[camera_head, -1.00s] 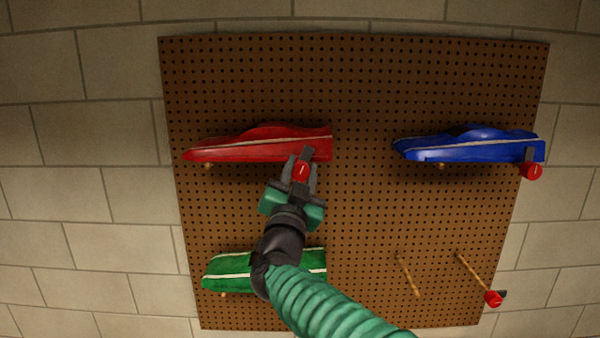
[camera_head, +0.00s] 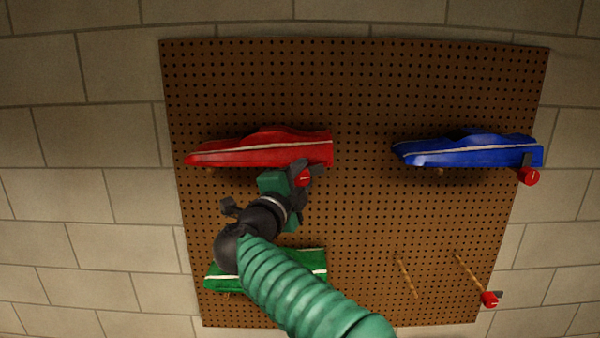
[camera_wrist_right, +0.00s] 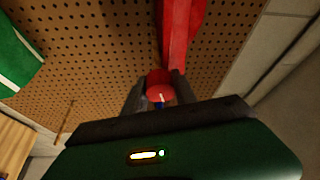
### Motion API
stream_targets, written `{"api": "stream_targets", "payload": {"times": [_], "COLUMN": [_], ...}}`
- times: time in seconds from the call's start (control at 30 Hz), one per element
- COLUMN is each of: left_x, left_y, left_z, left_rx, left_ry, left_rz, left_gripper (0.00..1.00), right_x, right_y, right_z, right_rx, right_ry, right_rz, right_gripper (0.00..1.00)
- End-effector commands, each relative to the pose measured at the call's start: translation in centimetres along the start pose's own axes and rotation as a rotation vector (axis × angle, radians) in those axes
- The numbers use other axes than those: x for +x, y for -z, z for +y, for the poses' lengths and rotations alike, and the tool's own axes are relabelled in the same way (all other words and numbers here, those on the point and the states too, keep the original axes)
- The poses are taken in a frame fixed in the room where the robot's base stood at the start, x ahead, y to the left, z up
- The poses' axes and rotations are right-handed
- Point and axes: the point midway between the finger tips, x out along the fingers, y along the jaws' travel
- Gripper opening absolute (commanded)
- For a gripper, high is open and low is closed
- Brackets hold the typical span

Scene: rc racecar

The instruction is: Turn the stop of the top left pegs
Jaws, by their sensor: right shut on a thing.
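My right gripper (camera_head: 303,178) is shut on the red stop (camera_head: 304,177) of the top left pegs, just below the right end of the red car (camera_head: 262,150). In the right wrist view the red stop (camera_wrist_right: 159,86) sits between the two dark fingers, with the red car (camera_wrist_right: 181,30) beyond it. The stop's dark tab is hard to make out behind the fingers. The red car rests level against the brown pegboard (camera_head: 360,80). The pegs under it are mostly hidden. My left gripper is not in view.
A blue car (camera_head: 468,150) hangs at the top right with its own red stop (camera_head: 529,177). A green car (camera_head: 310,262) at the lower left is partly behind my arm. Two bare pegs (camera_head: 408,277) stick out at the lower right, one with a red stop (camera_head: 489,299).

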Motion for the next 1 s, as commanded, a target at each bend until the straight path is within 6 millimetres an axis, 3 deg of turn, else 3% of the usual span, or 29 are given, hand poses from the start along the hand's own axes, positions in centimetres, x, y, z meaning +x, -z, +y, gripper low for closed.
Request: {"api": "stream_targets", "payload": {"times": [0.4,0.97,1.0], "left_x": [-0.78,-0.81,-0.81], "left_y": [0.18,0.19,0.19], "left_z": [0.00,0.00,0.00], "left_rx": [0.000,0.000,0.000], "left_ry": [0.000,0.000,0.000], "left_rz": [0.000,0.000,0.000], "left_gripper": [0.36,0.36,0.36], "right_x": [0.01,0.02,0.02], "right_y": [-0.14,-0.24,-0.25], "right_z": [0.57,0.90,0.91], "right_rx": [0.193,0.223,0.222], "right_ry": [-0.091,-0.107,-0.107], "right_rz": [0.000,0.000,0.000], "right_gripper": [0.00,0.00,0.34]}}
